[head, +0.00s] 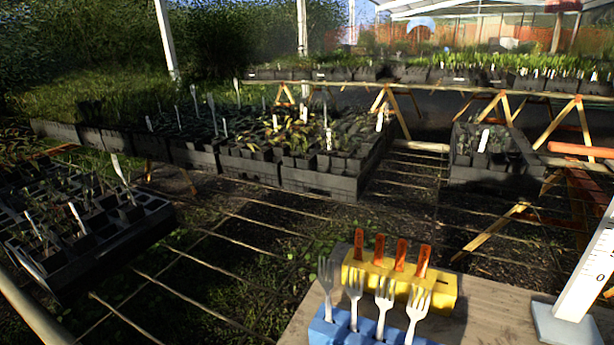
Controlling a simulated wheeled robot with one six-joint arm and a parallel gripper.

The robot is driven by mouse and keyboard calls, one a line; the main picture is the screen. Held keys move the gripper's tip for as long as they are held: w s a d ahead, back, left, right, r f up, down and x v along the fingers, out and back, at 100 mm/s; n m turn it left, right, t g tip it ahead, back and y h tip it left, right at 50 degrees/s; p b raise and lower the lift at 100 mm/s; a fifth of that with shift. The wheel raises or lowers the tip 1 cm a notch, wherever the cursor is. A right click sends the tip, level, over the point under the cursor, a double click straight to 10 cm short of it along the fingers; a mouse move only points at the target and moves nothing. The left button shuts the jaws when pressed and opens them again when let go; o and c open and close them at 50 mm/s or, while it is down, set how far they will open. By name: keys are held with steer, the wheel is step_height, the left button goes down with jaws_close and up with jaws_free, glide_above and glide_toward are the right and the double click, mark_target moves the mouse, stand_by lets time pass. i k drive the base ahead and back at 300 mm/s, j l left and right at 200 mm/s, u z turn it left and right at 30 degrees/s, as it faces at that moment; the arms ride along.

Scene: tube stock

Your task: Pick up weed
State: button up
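I cannot single out a weed for certain. Dark trays of potted plants (320,180) stand on the slatted bench in the middle, with green and yellowish leaves among white labels. Low green growth (265,265) shows on the shaded ground between the slats. Another dark tray (95,245) with small seedlings and white labels is at the left. My gripper does not show in this view, so whether it holds anything is hidden.
A wooden tabletop (500,315) at the lower right bears a yellow block (440,290) with orange tags, a blue block (345,332) with several upright forks, and a white marked post (590,270) on a grey base. A smaller tray (490,172) sits right of centre. Bare slats lie between trays.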

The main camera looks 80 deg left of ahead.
mark_target(60, 217)
steer(key=u, duration=3.6)
steer(key=i+j+z, duration=0.1)
steer(key=i+j, duration=0.15)
steer(key=i, duration=0.2)
